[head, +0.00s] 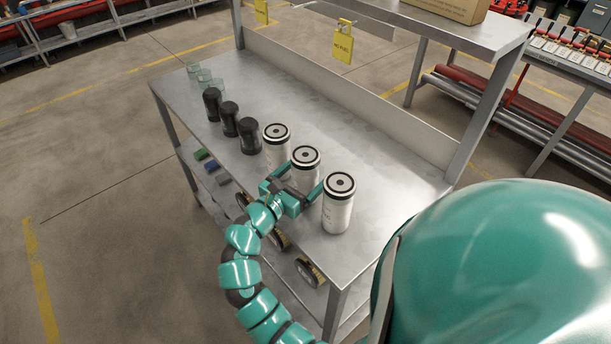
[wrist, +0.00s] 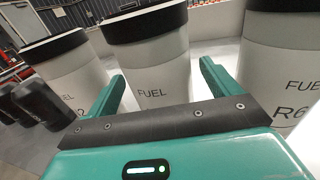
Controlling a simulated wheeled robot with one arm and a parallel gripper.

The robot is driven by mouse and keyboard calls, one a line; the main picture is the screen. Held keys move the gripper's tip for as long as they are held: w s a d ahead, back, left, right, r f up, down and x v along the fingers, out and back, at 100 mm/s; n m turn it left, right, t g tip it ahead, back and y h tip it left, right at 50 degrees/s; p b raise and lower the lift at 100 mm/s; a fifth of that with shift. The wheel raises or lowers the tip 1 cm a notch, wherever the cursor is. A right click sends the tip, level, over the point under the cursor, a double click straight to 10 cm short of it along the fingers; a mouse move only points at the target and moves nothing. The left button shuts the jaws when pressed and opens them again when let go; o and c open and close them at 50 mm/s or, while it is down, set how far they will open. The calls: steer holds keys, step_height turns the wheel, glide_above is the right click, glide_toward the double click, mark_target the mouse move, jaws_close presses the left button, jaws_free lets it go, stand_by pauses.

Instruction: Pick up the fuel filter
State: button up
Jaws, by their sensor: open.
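Three white canisters with black tops stand upright in a row on the metal bench (head: 390,185). In the wrist view the middle one (wrist: 150,65) and the left one (wrist: 62,75) read "FUEL"; the right one (wrist: 283,85) reads "FUE" and "R6", cut off by the frame edge. In the head view they are the middle filter (head: 305,170), the far filter (head: 277,146) and the near filter (head: 338,207). My gripper (head: 304,179) is open, its fingers (wrist: 161,88) on either side of the middle filter's front. I cannot tell whether they touch it.
Several black cylinders (head: 229,119) and clear glass jars (head: 204,77) stand further along the bench. The neighbouring filters are close to my fingers. A raised shelf (head: 480,35) with a cardboard box runs along the back. Round brushes (head: 310,272) lie on the lower shelf.

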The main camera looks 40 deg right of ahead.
steer(key=shift+x, duration=0.8)
steer(key=c, duration=1.4)
